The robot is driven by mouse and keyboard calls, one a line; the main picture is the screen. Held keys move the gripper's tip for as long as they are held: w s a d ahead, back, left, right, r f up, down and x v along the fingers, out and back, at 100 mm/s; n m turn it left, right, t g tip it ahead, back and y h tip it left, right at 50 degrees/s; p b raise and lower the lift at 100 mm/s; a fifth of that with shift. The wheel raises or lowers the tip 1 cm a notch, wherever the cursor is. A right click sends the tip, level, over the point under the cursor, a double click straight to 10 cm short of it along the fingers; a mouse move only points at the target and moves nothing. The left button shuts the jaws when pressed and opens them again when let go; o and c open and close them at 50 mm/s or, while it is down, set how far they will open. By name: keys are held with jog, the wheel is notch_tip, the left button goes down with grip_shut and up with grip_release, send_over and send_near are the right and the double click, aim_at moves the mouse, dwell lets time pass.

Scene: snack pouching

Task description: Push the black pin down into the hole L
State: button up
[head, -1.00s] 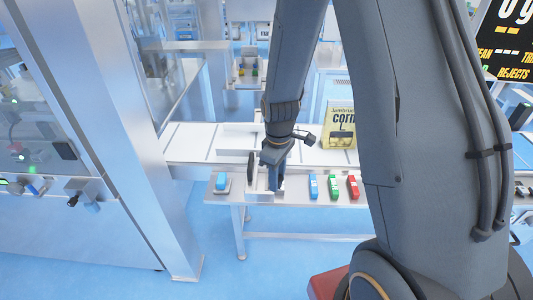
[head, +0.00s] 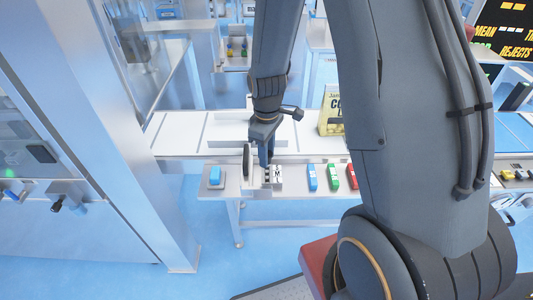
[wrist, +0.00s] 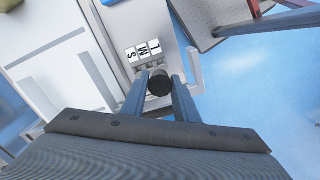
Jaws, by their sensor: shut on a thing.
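The black pin (wrist: 160,83) sits between the two fingers of my gripper (wrist: 158,86) in the wrist view, seen end-on as a dark round. My gripper (head: 266,160) is shut on it, over the front bench in the head view. A small block with white S, M and L labels (wrist: 143,51) lies just beyond the pin in the wrist view. It also shows in the head view (head: 278,175), just right of the fingertips. The holes are hidden or too small to make out, and I cannot tell whether the pin's lower end touches the block.
A dark upright disc (head: 247,164) stands close left of my gripper. Blue (head: 312,177), green (head: 333,177) and red (head: 351,172) pieces lie right. A yellow corn pouch (head: 333,112) stands behind.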

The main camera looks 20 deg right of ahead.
jog(key=shift+f+b, duration=1.65)
jog(key=shift+f, duration=1.25)
jog(key=shift+f+b, duration=0.45)
jog(key=shift+f, duration=1.2)
jog(key=o, duration=1.1)
jog(key=shift+o, duration=0.2)
notch_tip(320, 180, up, 7)
jog(key=shift+f+b, duration=0.2)
jog(key=shift+b, duration=0.6)
jog(key=shift+r, duration=0.6)
